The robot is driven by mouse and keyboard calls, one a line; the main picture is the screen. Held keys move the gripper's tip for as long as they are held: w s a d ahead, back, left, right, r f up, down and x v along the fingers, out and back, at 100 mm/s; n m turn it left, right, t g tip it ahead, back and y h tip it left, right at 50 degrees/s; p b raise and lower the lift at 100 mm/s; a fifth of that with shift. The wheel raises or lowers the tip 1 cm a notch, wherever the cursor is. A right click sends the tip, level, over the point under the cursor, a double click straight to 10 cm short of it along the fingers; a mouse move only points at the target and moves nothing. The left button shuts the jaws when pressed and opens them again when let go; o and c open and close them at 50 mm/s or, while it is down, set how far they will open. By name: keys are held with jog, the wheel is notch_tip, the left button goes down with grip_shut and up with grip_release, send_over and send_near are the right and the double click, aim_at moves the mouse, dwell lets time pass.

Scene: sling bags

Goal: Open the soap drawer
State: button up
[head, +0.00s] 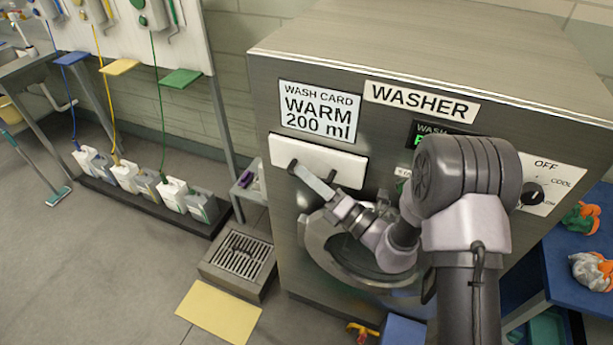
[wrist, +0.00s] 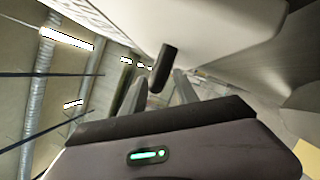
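The soap drawer (head: 275,150) has a white front in the washer's upper left and looks about flush with the panel. My gripper (head: 297,170) is in front of it and covers part of it. In the wrist view the white drawer front (wrist: 225,25) fills the upper right. A short dark handle (wrist: 163,68) sticks out below it. The two fingers of my gripper (wrist: 160,88) are apart, with the handle in the gap near their tips. I see no clear contact on either side.
The washer (head: 280,230) has a round door below the drawer, partly behind my arm. A wash card (head: 320,111) reads "WARM 200 ml". A dial (head: 533,194) is at the right. A floor drain (head: 242,256) and several jugs stand left. A blue table (head: 575,265) is right.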

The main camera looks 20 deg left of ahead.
jog(key=shift+w+a+r, duration=0.1)
jog(key=shift+w+a, duration=0.05)
jog(key=shift+a, duration=0.2)
grip_shut()
dwell(1.2)
